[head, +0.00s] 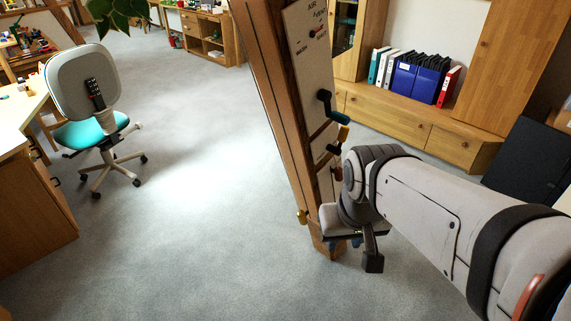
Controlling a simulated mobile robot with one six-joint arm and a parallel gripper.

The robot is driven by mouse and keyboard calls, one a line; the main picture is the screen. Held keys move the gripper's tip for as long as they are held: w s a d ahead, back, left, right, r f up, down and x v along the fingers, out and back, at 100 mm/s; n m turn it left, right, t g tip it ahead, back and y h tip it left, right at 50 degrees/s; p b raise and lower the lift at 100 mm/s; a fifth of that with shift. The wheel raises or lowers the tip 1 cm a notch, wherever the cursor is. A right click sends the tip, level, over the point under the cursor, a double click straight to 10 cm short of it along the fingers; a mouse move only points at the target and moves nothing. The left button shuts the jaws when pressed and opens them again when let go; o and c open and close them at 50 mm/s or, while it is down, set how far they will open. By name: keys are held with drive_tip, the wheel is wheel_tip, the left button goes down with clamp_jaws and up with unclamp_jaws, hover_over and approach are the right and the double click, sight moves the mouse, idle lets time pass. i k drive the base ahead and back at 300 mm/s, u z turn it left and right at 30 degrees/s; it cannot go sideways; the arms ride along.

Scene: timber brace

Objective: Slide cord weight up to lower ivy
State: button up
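Green ivy leaves (118,14) hang at the top left edge, cut off by the frame. A timber post (268,95) stands in the middle, tilted in the picture, with a pale panel marked for an air vent. A small yellow-brown piece (302,217) sits low at the post's left edge; I cannot tell whether it is the cord weight. No cord can be made out. My gripper (355,247) is at the lower part of the post, right of that piece. My wrist hides much of it, and whether it holds anything is not visible.
A swivel chair (90,128) and desk (35,200) stand left. A wooden cabinet (400,118) stands behind. Grey floor between is clear.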

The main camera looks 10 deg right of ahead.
sight(302, 217)
drive_tip(key=u, duration=0.4)
drive_tip(key=k, duration=1.1)
drive_tip(key=z, duration=0.35)
drive_tip(key=i, duration=2)
drive_tip(key=u, duration=0.6)
